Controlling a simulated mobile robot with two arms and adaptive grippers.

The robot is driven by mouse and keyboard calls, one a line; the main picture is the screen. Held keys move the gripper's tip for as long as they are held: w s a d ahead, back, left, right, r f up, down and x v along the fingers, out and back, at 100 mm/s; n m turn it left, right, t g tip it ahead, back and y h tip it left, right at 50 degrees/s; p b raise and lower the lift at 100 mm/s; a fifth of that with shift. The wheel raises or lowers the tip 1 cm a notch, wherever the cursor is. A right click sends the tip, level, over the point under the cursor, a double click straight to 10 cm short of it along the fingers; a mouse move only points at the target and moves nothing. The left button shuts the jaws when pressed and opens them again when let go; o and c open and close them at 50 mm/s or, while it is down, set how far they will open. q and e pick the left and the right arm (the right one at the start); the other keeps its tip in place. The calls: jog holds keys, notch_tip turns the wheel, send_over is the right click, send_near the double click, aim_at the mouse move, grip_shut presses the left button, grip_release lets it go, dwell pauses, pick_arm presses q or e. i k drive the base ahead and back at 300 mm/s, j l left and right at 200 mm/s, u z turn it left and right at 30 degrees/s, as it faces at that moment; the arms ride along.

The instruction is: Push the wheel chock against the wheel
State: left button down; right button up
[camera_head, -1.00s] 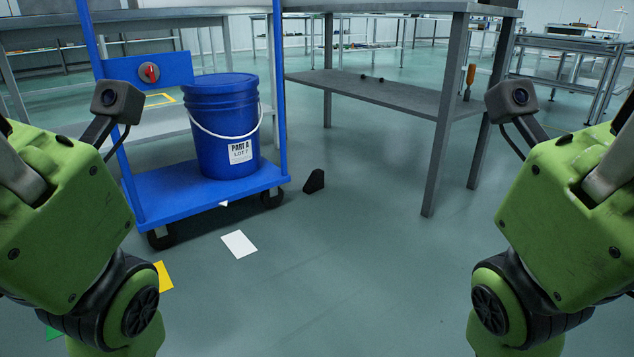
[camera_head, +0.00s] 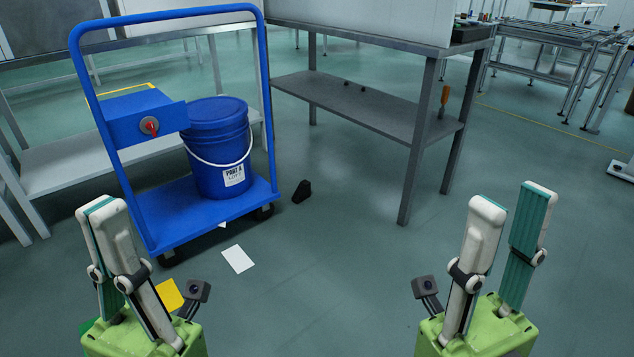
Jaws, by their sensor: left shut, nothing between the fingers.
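The black wheel chock (camera_head: 302,191) stands on the floor to the right of the blue cart (camera_head: 160,222). The cart's near right wheel (camera_head: 262,212) shows under the deck corner, and a small strip of floor lies between it and the chock. My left gripper (camera_head: 101,207) is shut and empty, pointing up in front of the cart's left side. My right gripper (camera_head: 514,197) is open and empty at the lower right, its two fingers apart. Both grippers are well away from the chock.
A blue bucket (camera_head: 217,150) stands on the cart deck. A grey table (camera_head: 385,105) with a lower shelf stands behind and right of the chock. White (camera_head: 237,259) and yellow (camera_head: 169,295) sheets lie on the floor. The floor in front of the chock is clear.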

aim_at(302, 192)
jog(key=i+j+z, duration=0.1)
jog(key=z, duration=0.35)
jog(key=i+j+z, duration=0.2)
jog(key=z, duration=0.3)
jog(key=i+j+z, duration=0.15)
jog(key=z, duration=0.3)
jog(key=i+j, duration=0.15)
jog(key=j, duration=0.25)
jog(key=i+j+z, duration=0.15)
jog(key=j, duration=0.2)
jog(key=i+j, duration=0.15)
jog(key=j, duration=0.25)
jog(key=i+j+z, duration=0.15)
jog(key=j, duration=0.25)
jog(key=i+j, duration=0.1)
jog(key=j, duration=0.3)
jog(key=i+j+z, duration=0.15)
jog(key=j, duration=0.65)
jog(key=i+j, duration=0.35)
jog(key=j, duration=0.2)
jog(key=z, duration=0.05)
